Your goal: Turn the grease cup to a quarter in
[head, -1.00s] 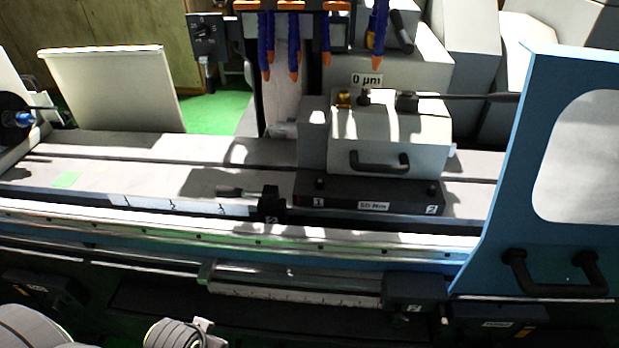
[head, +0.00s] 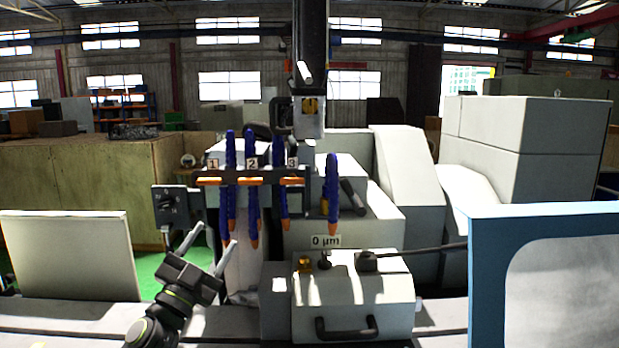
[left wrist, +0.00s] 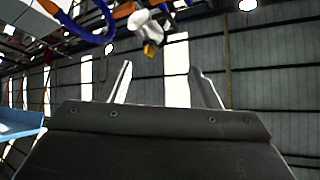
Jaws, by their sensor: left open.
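A small brass-coloured fitting (head: 304,263), which looks like the grease cup, stands on top of the pale grey box-shaped head with a black front handle. Any marks on it are too small to read. My left gripper (head: 216,236) is to the left of that head, its fingers pointing up, open and with nothing between them. It is apart from the brass fitting. In the left wrist view the open fingers (left wrist: 160,70) point towards the roof, and a white part with a yellow-brown tip (left wrist: 149,48) shows beyond them. My right gripper is not in view.
Blue hoses with orange tips (head: 253,215) hang from a numbered bar close to my left gripper. A black switch box (head: 170,206) stands behind it. A black rod (head: 425,250) runs right from the head. A blue-framed guard (head: 488,280) stands at right.

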